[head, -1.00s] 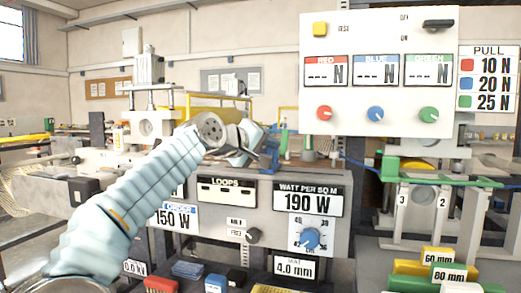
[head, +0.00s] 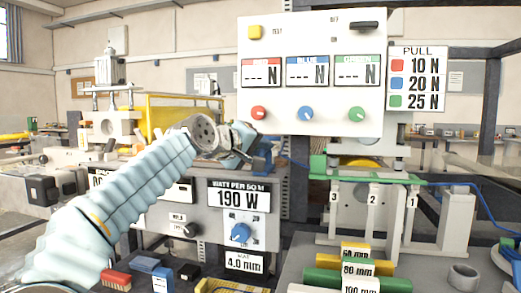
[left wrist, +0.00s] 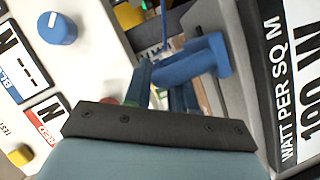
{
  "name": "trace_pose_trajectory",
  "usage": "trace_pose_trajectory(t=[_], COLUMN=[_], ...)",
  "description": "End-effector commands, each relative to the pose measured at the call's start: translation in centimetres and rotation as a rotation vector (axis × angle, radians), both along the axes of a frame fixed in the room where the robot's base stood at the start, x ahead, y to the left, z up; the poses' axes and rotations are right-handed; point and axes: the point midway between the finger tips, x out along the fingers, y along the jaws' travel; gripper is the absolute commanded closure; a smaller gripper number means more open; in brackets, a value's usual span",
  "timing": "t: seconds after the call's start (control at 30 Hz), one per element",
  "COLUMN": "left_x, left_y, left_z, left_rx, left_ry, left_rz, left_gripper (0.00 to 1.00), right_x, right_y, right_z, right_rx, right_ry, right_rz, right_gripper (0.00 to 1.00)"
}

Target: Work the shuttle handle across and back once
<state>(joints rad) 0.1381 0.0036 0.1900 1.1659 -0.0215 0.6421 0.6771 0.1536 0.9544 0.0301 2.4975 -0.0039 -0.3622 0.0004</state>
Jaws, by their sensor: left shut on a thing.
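A blue handle-like part (head: 264,158) is at my left gripper, above the grey machine front and just left of the white control panel. I take it to be the shuttle handle. My left gripper (head: 247,143) is shut on it, with the arm reaching in from the lower left. In the left wrist view the blue handle (left wrist: 200,60) shows beyond the dark edge of my gripper. The exact contact of the fingers is hidden. My right gripper is not in view.
The white control panel (head: 311,90) with red, blue and green knobs stands close to the right of my gripper. A green-topped stand (head: 365,177) with numbered posts is farther right. Coloured blocks (head: 350,268) lie in front. The machine front (head: 205,222) is below.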

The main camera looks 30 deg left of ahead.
Motion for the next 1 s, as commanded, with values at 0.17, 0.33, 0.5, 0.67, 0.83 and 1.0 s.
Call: trace_pose_trajectory(t=[0.17, 0.33, 0.5, 0.67, 0.83, 1.0], left_x=[0.1, 0.1, 0.0, -1.9, -6.0, -9.9], left_y=[-0.8, -0.7, -0.6, -0.3, 0.3, 0.9], left_z=[-0.3, -0.3, -0.3, 0.2, 1.1, 2.0], left_rx=[-0.006, -0.005, -0.004, -0.004, -0.003, -0.004], left_ry=[0.008, 0.009, 0.006, 0.003, -0.001, 0.000], left_rz=[-0.017, -0.016, -0.014, -0.012, -0.010, -0.009], left_gripper=[0.66, 0.56, 0.56, 0.56, 0.56, 0.56], right_x=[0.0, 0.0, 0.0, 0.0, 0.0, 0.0], right_y=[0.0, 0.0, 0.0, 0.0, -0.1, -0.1], right_z=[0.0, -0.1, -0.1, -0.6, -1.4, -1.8], right_rx=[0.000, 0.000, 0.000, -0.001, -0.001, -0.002], right_ry=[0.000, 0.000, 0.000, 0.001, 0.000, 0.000], right_rz=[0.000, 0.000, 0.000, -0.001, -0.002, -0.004], right_gripper=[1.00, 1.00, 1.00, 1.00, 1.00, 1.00])
